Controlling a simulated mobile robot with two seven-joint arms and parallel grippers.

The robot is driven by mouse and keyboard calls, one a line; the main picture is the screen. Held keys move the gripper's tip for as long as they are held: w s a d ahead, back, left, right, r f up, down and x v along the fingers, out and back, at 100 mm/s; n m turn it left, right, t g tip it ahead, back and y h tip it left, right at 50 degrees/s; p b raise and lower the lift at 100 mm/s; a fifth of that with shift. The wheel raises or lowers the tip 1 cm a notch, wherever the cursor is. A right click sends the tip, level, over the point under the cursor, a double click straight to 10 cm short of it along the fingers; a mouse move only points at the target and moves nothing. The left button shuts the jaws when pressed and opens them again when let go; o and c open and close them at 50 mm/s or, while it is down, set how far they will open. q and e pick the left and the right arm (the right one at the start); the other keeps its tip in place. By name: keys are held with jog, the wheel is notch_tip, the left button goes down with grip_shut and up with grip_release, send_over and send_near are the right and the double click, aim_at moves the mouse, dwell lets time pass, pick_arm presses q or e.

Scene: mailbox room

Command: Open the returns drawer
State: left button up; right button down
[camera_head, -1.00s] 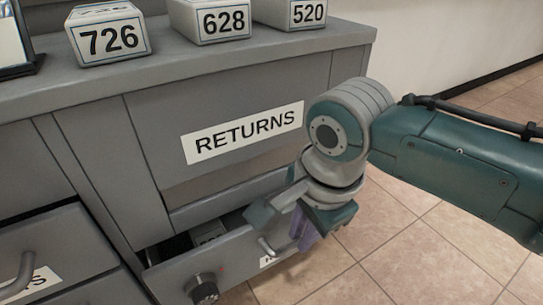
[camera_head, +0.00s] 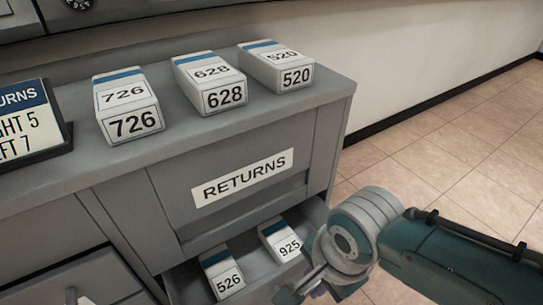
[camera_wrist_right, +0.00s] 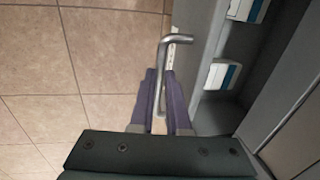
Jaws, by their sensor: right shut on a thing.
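The returns drawer (camera_head: 254,268) sits pulled out below the white RETURNS label (camera_head: 241,178) in the head view. Inside it lie a white box marked 526 (camera_head: 224,279) and a white box marked 925 (camera_head: 284,244). My right gripper (camera_head: 312,288) is at the drawer's front, partly cut off by the bottom edge of the head view. In the right wrist view, its purple fingers (camera_wrist_right: 161,90) are shut on the silver bar handle (camera_wrist_right: 163,56) on the drawer front (camera_wrist_right: 193,65). My left gripper is not in view.
Boxes 726 (camera_head: 132,122), 628 (camera_head: 222,98) and 520 (camera_head: 290,78) stand on the counter top (camera_head: 185,140). A dark sign (camera_head: 27,127) stands at left. Another drawer (camera_head: 75,285) is at lower left. The tiled floor (camera_head: 430,155) at right is clear.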

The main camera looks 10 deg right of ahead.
jog(key=s+d+p, duration=0.4)
jog(key=s+p, duration=0.3)
jog(key=s, duration=0.4)
jog(key=shift+s, duration=0.4)
jog(key=shift+d, duration=0.15)
jog(key=c, duration=0.9)
grip_release()
jog(key=r+p, duration=0.3)
jog(key=s+r+p, duration=0.1)
jog(key=r+p, duration=0.5)
jog(key=shift+s+d+r+p, duration=0.3)
jog(key=shift+s+r+p, duration=0.05)
jog(key=shift+s+r, duration=0.05)
